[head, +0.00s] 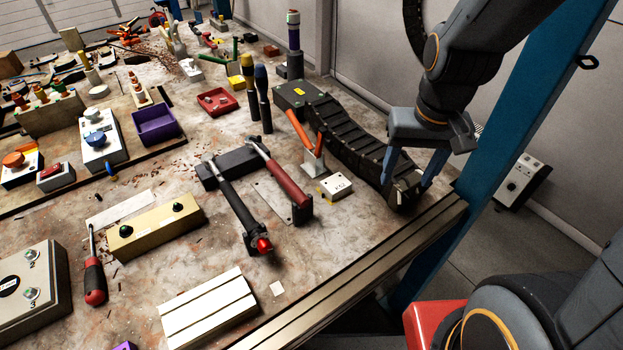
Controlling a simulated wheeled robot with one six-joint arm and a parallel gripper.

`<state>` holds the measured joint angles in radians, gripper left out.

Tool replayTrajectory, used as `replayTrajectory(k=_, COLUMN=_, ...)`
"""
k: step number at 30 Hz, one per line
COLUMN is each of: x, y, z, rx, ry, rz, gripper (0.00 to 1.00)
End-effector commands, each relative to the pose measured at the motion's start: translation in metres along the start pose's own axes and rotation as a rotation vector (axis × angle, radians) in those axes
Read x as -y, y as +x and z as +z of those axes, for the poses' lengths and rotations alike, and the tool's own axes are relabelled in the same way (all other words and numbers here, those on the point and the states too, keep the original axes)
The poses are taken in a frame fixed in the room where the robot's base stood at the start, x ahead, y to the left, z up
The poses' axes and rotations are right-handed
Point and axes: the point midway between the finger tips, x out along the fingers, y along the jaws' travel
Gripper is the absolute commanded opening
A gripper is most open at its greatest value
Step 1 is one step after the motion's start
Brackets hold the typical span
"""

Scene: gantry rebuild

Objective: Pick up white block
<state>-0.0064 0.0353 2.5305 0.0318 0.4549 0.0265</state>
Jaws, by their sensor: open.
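Several white pieces lie on the workbench, and I cannot tell which one the task means. A small white block (337,187) with dark dots on top sits right of the red-handled tool. A larger white grooved block (208,308) lies near the front edge. My gripper (407,187) is open at the bench's right edge, pointing down. Its blue fingers stand on either side of the end of the black cable chain, right of the small white block and apart from it.
The black cable chain (345,130) curves from the back towards my gripper. Two long-handled tools, one black (238,210) and one red (283,178), lie left of the small white block. A blue post (500,135) stands at the right. Bare bench (345,235) lies in front of the small block.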

Motion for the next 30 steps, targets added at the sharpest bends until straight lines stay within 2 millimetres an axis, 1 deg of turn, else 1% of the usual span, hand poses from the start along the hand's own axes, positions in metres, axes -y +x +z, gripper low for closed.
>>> replayTrajectory(k=1, x=0.006, y=0.004, z=-0.015, rx=0.000, ry=0.050, rz=-0.015, gripper=0.61)
replayTrajectory(k=2, x=0.011, y=0.005, z=-0.025, rx=0.005, ry=0.092, rz=-0.027, gripper=0.61)
replayTrajectory(k=4, x=0.028, y=0.007, z=-0.052, rx=0.021, ry=0.209, rz=-0.067, gripper=0.61)
replayTrajectory(k=5, x=0.036, y=0.009, z=-0.064, rx=0.036, ry=0.268, rz=-0.088, gripper=0.61)
replayTrajectory(k=6, x=0.050, y=0.010, z=-0.080, rx=0.062, ry=0.354, rz=-0.117, gripper=0.61)
replayTrajectory(k=9, x=0.081, y=0.016, z=-0.106, rx=0.168, ry=0.573, rz=-0.177, gripper=0.61)
replayTrajectory(k=10, x=0.088, y=0.017, z=-0.109, rx=0.204, ry=0.629, rz=-0.185, gripper=0.61)
replayTrajectory(k=11, x=0.093, y=0.018, z=-0.110, rx=0.240, ry=0.678, rz=-0.190, gripper=0.61)
replayTrajectory(k=13, x=0.099, y=0.022, z=-0.105, rx=0.319, ry=0.774, rz=-0.179, gripper=0.61)
replayTrajectory(k=18, x=0.098, y=0.030, z=-0.086, rx=0.445, ry=0.908, rz=-0.123, gripper=0.61)
replayTrajectory(k=23, x=0.100, y=0.041, z=-0.077, rx=0.471, ry=0.936, rz=-0.107, gripper=0.61)
replayTrajectory(k=30, x=0.107, y=0.062, z=-0.068, rx=0.470, ry=0.935, rz=-0.107, gripper=0.61)
